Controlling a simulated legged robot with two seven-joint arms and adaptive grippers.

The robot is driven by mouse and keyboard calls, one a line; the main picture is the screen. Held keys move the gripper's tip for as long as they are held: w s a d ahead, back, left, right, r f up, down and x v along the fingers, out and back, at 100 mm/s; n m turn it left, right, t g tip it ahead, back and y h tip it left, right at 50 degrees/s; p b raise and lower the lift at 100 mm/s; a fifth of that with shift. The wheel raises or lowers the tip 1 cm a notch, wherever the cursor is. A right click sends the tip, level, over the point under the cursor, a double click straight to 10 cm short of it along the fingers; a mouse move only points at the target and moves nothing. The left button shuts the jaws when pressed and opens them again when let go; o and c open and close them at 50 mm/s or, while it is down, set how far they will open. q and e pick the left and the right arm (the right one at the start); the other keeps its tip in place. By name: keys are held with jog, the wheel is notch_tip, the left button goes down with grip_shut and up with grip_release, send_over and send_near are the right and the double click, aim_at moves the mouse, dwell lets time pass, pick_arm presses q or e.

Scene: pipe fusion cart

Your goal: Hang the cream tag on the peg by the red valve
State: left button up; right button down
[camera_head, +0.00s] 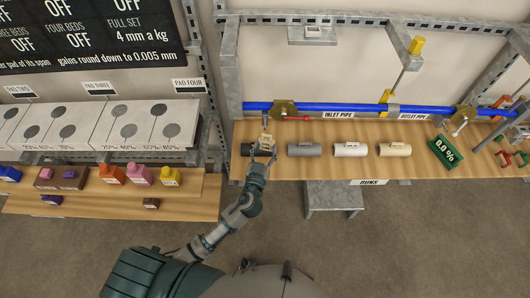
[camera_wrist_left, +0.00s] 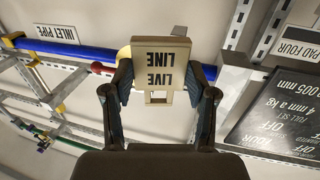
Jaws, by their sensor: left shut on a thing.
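My left gripper (camera_head: 262,152) is shut on the cream tag (camera_head: 267,141), in front of the blue pipe at the shelf's left end. In the left wrist view the tag (camera_wrist_left: 161,62) reads LIVE LINE upside down, with a square opening at its lower end, between the fingers of my left gripper (camera_wrist_left: 160,92). The red valve handle (camera_head: 294,118) is right of the tag in the head view; its red end (camera_wrist_left: 101,68) shows left of the tag in the wrist view. A small grey upright piece (camera_head: 265,121) stands above the tag; I cannot tell if it is the peg. My right gripper is out of view.
A blue pipe (camera_head: 345,108) runs behind the wooden shelf (camera_head: 330,168). A dark cylinder sits beside my gripper; grey (camera_head: 305,150), white (camera_head: 350,150) and cream (camera_head: 394,150) cylinders lie to the right. A grey post (camera_head: 231,80) bounds the left.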

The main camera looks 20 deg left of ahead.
aim_at(261, 145)
pick_arm(q)
jog(key=shift+w+a+f, duration=0.1)
jog(key=shift+w+a, duration=0.65)
jog(key=shift+w, duration=0.35)
jog(key=shift+w+a, duration=0.2)
jog(key=shift+w, duration=0.35)
jog(key=shift+w+f, duration=0.1)
jog(key=shift+w, duration=0.7)
jog(key=shift+w+f+b, duration=0.4)
jog(key=shift+w, duration=0.05)
jog(key=shift+w+a, duration=0.2)
jog(key=shift+a, duration=0.1)
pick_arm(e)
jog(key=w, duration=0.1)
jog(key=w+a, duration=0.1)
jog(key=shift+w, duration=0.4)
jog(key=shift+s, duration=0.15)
pick_arm(q)
jog(key=shift+d, duration=0.1)
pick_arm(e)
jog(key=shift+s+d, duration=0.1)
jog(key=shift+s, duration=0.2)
